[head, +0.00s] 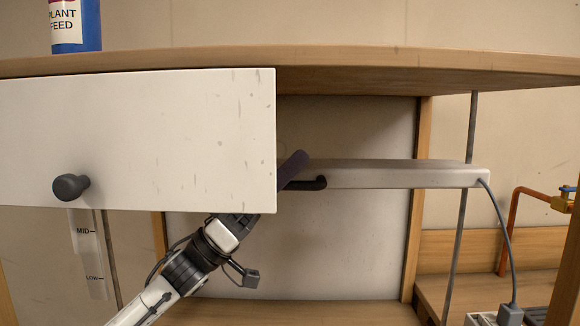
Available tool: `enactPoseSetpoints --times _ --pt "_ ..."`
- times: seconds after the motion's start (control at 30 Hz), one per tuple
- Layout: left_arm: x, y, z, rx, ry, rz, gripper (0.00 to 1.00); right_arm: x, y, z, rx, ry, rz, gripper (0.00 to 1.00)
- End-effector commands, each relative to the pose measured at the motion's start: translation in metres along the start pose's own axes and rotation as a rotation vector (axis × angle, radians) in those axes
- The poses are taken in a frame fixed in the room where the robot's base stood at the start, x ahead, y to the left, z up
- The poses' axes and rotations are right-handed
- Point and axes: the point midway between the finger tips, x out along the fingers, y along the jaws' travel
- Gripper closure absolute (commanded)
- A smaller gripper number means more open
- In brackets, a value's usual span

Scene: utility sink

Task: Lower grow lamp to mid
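The grow lamp (400,175) is a long pale grey bar under the wooden shelf, with its left part hidden behind a white panel. A dark curved handle (306,184) shows at its visible left end. A pale scale strip (87,255) at the left reads MID and LOW; its upper part is hidden. My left gripper (293,166) reaches up behind the panel; only a dark finger shows past its edge, close to the handle. Whether it touches or grips the handle, I cannot tell. My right gripper is not in view.
The white panel (150,140) with a dark knob (70,187) blocks the upper left. A blue plant feed bottle (75,25) stands on the shelf (400,60). An upright rod (463,230) and the lamp's cable (503,240) are at the right. An orange pipe (512,225) lies beyond.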

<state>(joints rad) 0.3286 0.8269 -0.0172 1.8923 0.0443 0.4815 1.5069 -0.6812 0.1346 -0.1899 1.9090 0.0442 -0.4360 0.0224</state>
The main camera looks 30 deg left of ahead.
Motion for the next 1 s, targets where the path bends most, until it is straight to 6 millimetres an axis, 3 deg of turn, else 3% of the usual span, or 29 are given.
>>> enactPoseSetpoints --times 0.07,0.17,0.2,0.47,0.8,1.0 --pt "0.000 0.000 0.000 0.000 0.000 0.000 0.82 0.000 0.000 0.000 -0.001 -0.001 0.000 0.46" --pt "0.000 0.000 0.000 0.000 0.000 0.000 0.99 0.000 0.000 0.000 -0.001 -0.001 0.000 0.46" --pt "0.000 0.000 0.000 0.000 0.000 0.000 1.00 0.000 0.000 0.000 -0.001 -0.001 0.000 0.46" --pt "-0.005 -0.002 0.005 -0.001 0.000 -0.001 1.00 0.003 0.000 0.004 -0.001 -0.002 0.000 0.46" --pt "-0.061 -0.019 0.061 -0.002 -0.001 -0.002 1.00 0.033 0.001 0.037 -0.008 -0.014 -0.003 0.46" --pt "-0.071 -0.021 0.070 -0.001 0.001 0.000 1.00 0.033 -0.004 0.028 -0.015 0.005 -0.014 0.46"
